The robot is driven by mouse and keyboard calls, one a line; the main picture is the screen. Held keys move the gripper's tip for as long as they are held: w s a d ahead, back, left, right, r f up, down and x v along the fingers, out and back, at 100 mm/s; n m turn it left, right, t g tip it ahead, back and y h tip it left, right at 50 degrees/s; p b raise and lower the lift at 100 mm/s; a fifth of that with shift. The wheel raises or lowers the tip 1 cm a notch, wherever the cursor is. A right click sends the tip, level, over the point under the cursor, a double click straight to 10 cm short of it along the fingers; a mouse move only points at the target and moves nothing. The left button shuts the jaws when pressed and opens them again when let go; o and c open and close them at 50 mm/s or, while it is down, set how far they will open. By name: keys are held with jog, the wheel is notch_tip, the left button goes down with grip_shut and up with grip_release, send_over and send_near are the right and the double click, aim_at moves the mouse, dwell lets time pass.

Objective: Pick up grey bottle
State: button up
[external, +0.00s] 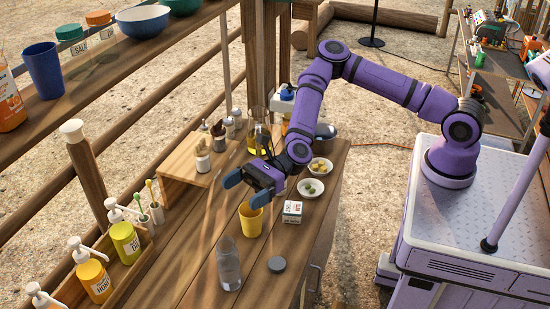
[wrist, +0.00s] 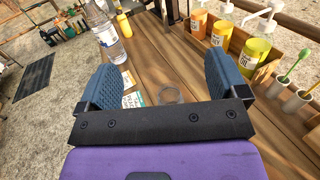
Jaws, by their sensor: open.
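The likeliest grey bottle is a see-through greyish container (external: 229,268), standing upright on the wooden table at the near end in the external view. A round clear rim (wrist: 168,95) between my fingers in the wrist view may be its top; I cannot tell for sure. My gripper (external: 245,190) is open and empty. It is above the table, behind and above the container and over the yellow cup (external: 250,222). Its two blue fingers (wrist: 160,85) are spread wide in the wrist view.
A small printed box (external: 292,212) and a flat grey disc (external: 277,264) are near the container. Pump bottles (external: 125,243) stand in a wooden rack at the left. A clear labelled bottle (wrist: 106,40) shows farther off. Small bowls (external: 310,187) are beside the arm.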

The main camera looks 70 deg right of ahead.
send_near(228, 266)
jog(key=w+f, duration=0.3)
jog(key=shift+d+f, duration=0.15)
jog(key=shift+f, duration=0.1)
jog(key=x, duration=0.6)
jog(key=shift+s+f, duration=0.15)
jog(key=shift+s, duration=0.1)
jog(key=shift+x, duration=0.8)
jog(key=shift+c, duration=0.4)
jog(key=c, duration=1.1)
